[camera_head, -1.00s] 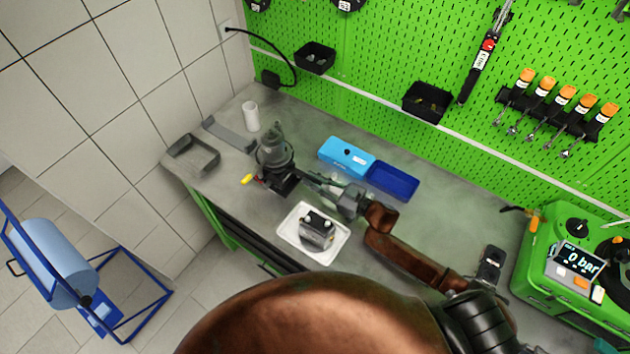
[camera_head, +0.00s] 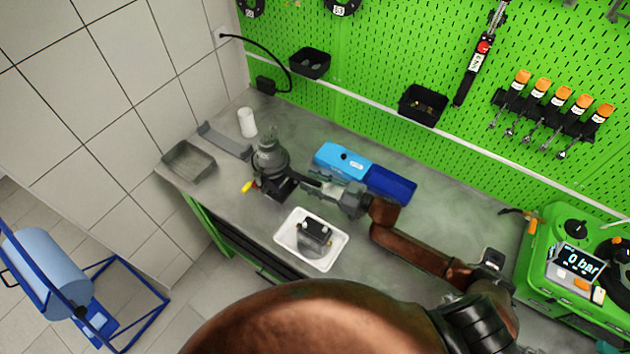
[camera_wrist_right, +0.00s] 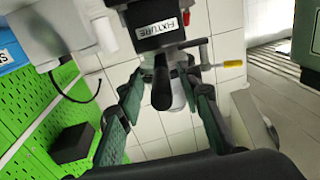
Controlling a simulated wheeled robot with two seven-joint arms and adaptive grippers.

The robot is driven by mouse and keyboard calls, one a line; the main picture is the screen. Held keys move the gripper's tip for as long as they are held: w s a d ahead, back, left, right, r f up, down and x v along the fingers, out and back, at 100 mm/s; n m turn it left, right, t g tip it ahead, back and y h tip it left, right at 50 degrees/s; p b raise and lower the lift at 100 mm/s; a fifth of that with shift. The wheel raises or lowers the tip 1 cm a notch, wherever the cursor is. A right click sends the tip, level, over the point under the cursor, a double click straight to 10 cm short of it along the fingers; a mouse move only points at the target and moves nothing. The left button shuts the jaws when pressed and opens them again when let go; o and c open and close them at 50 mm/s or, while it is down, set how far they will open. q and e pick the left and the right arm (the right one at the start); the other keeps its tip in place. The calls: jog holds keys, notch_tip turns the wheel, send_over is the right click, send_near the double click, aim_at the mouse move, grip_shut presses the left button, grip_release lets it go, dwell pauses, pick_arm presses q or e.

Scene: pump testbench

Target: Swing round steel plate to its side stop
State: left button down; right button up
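A dark grey fixture (camera_head: 279,186) stands on the bench at the left, with a round steel part (camera_head: 268,158) on top that appears to be the plate. My right gripper (camera_head: 308,184) is just right of the fixture. In the right wrist view, the fixture carries a "FIXTURE" label (camera_wrist_right: 160,30). A black cylindrical handle (camera_wrist_right: 162,90) shows between the spread fingers of my right gripper (camera_wrist_right: 163,98); contact cannot be told. The plate and side stop are not clearly distinguishable in that view. My left gripper is not in view.
A white tray (camera_head: 283,241) holding a metal block (camera_head: 314,236) lies in front of the gripper. Light blue (camera_head: 340,160) and dark blue (camera_head: 391,184) bins stand behind it. A yellow-tipped lever (camera_head: 247,187) sticks out left of the fixture. A grey tray (camera_head: 188,161) lies farther left.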

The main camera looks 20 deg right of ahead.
jog(key=shift+s+d, duration=0.15)
jog(key=v, duration=1.1)
jog(key=shift+s+d, duration=0.2)
jog(key=shift+c, duration=0.6)
